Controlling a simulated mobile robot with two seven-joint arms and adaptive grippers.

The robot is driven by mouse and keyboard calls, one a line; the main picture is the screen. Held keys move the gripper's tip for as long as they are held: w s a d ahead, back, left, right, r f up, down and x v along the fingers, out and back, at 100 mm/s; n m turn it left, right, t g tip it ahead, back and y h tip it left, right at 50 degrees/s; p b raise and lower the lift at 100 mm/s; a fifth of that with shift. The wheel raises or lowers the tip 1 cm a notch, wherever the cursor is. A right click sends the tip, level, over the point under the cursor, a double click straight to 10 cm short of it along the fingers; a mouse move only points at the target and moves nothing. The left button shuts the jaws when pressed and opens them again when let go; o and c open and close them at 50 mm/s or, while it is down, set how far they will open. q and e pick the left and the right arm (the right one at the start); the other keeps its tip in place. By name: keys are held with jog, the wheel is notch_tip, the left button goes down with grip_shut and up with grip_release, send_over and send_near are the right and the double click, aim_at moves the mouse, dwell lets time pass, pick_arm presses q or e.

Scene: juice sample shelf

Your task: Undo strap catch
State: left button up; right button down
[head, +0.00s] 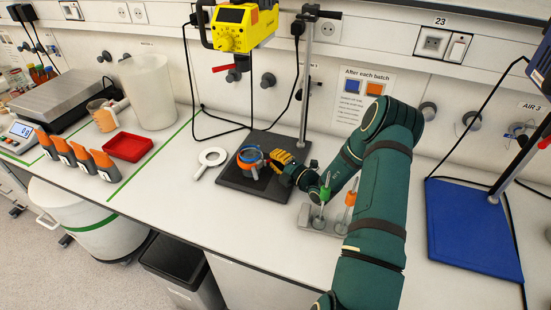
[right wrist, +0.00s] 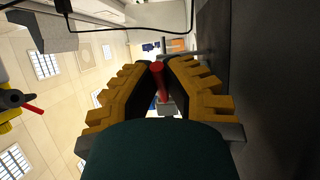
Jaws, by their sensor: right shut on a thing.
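A round vessel (head: 250,158) with a blue rim and an orange band stands on the dark stand plate (head: 239,181), under the yellow stirrer head (head: 231,28). My right gripper (head: 277,160), with its yellow ridged fingers, is at the vessel's right side. In the right wrist view my fingers (right wrist: 160,82) are closed around a red lever (right wrist: 157,75), which seems to be the strap catch. A small grey block (right wrist: 166,107) shows behind it. The strap and the vessel's right side are largely hidden by the gripper in the head view. My left gripper is out of view.
A grey holder (head: 318,222) with green- and orange-handled tools stands close under my right arm. A red tray (head: 127,147) is farther left. A blue stand plate (head: 470,226) is at the right.

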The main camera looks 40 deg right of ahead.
jog(key=c, duration=1)
grip_release()
jog(key=shift+c, duration=0.2)
jog(key=o, duration=0.5)
jog(key=r, duration=0.6)
jog(key=shift+w+d, duration=0.1)
jog(key=shift+w, duration=0.15)
jog(key=shift+c, duration=0.2)
jog(key=r, duration=0.3)
jog(key=shift+s, duration=0.2)
jog(key=c, duration=0.5)
jog(key=shift+o, duration=0.2)
jog(key=shift+r, duration=0.55)
